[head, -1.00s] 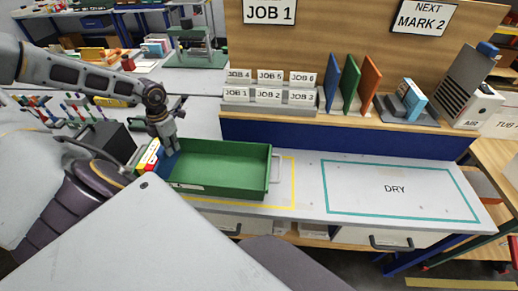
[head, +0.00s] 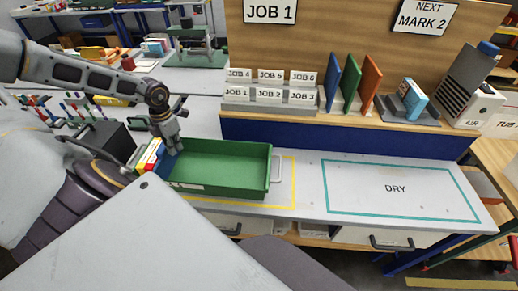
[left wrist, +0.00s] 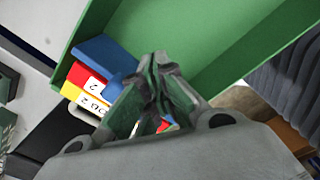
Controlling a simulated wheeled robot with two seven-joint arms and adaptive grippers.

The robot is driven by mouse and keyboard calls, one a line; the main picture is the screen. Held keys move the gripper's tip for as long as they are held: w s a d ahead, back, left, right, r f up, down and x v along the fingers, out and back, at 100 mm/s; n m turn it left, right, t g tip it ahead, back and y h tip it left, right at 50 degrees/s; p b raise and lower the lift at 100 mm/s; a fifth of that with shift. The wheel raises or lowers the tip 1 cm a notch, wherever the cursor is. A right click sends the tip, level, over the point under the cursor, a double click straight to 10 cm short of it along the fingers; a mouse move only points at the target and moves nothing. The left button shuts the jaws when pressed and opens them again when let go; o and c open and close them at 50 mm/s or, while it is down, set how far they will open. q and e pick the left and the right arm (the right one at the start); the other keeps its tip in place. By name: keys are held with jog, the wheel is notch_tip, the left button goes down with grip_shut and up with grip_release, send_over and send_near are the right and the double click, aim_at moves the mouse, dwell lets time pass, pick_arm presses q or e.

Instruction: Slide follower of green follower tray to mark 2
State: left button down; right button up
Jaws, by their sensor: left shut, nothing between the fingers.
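The green follower tray (head: 225,168) sits on the worktop, with a light handle at its right end. A blue upright plate, likely the follower (head: 163,164), stands at its left end beside red and yellow cards (head: 149,157). My left gripper (head: 174,149) points down into that end, close to the blue plate; its fingers are shut and empty. In the left wrist view, the blue piece (left wrist: 103,55) and the numbered cards lie left of the fingertips (left wrist: 155,62), inside the green walls (left wrist: 220,60). I cannot tell whether the fingers touch the blue piece. My right gripper is out of view.
A yellow outline (head: 292,190) surrounds the tray's spot. The DRY area (head: 395,188) to the right is empty. Behind stand a rack of job cards (head: 268,94) and coloured boards (head: 350,85). A sign (head: 424,17) reads NEXT MARK 2. A dark box (head: 107,140) stands left of the tray.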

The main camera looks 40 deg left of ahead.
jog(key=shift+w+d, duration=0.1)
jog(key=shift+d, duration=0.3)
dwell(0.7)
